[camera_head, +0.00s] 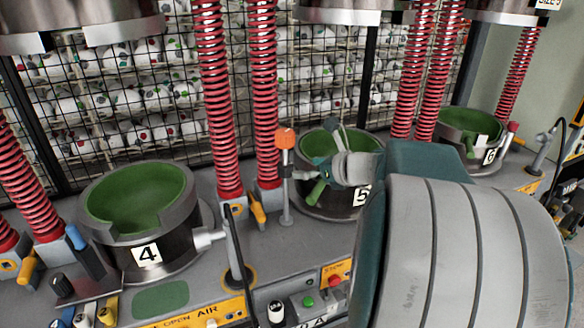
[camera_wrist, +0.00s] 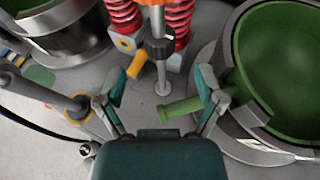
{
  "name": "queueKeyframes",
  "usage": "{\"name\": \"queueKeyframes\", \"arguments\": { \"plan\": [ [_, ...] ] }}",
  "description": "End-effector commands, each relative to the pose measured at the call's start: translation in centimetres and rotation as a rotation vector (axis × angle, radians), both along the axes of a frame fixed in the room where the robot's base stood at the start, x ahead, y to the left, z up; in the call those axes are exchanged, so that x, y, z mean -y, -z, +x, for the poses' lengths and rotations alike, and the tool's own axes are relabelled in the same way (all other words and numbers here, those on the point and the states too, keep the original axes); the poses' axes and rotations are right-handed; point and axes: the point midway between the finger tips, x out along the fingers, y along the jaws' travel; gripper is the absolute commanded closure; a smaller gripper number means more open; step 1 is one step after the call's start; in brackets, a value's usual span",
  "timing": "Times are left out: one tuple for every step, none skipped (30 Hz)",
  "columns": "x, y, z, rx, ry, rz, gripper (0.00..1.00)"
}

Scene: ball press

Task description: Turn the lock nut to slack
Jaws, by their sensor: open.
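A black ribbed collar (camera_wrist: 160,48), which looks like the lock nut, sits around a thin upright metal post (camera_wrist: 163,72) in the wrist view. I see no contact with the collar. In the head view my gripper (camera_head: 328,158) is beside the post, in front of mould 5, partly hidden by my wrist.
A green handle (camera_wrist: 180,108) sticks out from the green-lined mould (camera_wrist: 285,60) near the right finger. Red springs (camera_head: 264,100) stand behind the post. Mould 4 (camera_head: 160,250) is at the left, mould 6 (camera_head: 455,125) at the right.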

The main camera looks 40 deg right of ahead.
Motion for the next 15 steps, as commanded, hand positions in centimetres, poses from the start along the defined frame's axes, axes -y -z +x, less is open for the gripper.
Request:
{"name": "queueKeyframes", "arguments": {
  "plan": [
    [0.3, -0.5, -1.0, 0.002, 0.005, -0.001, 0.13],
    [0.4, -0.7, -1.5, 0.001, 0.006, -0.001, 0.13],
    [0.5, -0.9, -2.1, 0.0, 0.004, -0.001, 0.13],
    [0.6, -1.1, -2.5, 0.001, 0.004, -0.001, 0.13],
    [0.7, -1.2, -2.9, 0.001, 0.004, 0.0, 0.13],
    [0.8, -1.4, -3.3, 0.0, 0.002, 0.0, 0.13],
    [0.8, -1.5, -3.5, 0.0, 0.002, 0.0, 0.13],
    [0.9, -1.5, -3.8, -0.001, 0.002, 0.0, 0.13],
    [0.9, -1.6, -4.0, -0.001, 0.002, 0.0, 0.13],
    [0.9, -1.7, -4.0, 0.0, 0.001, 0.001, 0.13],
    [0.9, -1.7, -4.1, 0.0, 0.0, 0.001, 0.13],
    [0.9, -1.7, -4.2, 0.0, 0.0, 0.002, 0.13],
    [0.9, -1.7, -4.2, 0.0, 0.0, 0.002, 0.13],
    [0.9, -1.7, -4.2, 0.0, 0.0, 0.002, 0.13],
    [0.9, -1.7, -4.1, 0.0, 0.0, 0.002, 0.13]
  ]
}}
